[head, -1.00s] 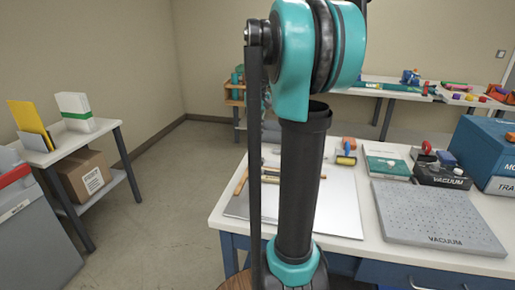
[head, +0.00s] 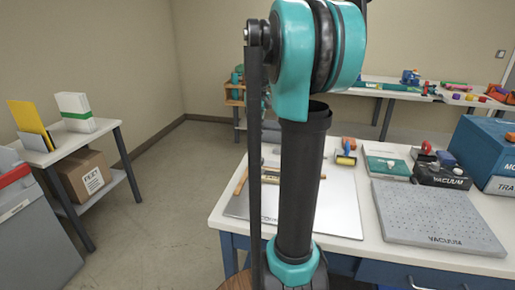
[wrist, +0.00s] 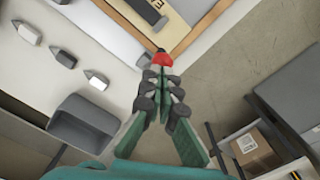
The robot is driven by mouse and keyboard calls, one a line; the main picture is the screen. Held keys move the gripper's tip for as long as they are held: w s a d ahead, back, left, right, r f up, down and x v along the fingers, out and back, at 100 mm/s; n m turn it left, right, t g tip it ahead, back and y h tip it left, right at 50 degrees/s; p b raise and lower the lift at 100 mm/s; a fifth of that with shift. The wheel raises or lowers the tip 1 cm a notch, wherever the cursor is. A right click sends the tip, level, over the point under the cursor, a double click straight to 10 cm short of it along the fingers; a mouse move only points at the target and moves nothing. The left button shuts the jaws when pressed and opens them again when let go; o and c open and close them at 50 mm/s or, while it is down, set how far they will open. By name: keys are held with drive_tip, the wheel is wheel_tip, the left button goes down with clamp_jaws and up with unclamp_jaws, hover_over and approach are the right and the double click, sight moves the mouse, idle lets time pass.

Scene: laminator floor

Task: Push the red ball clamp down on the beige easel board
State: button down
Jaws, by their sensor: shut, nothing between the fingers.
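In the wrist view, the red ball clamp (wrist: 162,59) sits at the near edge of the beige easel board (wrist: 184,10), which has a wooden border and a dark bar on it. My gripper (wrist: 161,72) is shut and empty. Its fingertips are right at the red ball, overlapping its lower side in the picture; I cannot tell whether they touch. The part of the clamp below the ball is hidden. In the head view my arm blocks the middle, and neither the clamp nor my gripper shows.
A cardboard box (wrist: 254,146) is at lower right. In the head view, a worktable holds a grey vacuum plate (head: 435,220); open floor (head: 160,215) lies left.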

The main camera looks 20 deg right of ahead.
drive_tip(key=shift+f, duration=0.15)
drive_tip(key=shift+f, duration=0.3)
drive_tip(key=shift+f, duration=0.25)
idle(0.3)
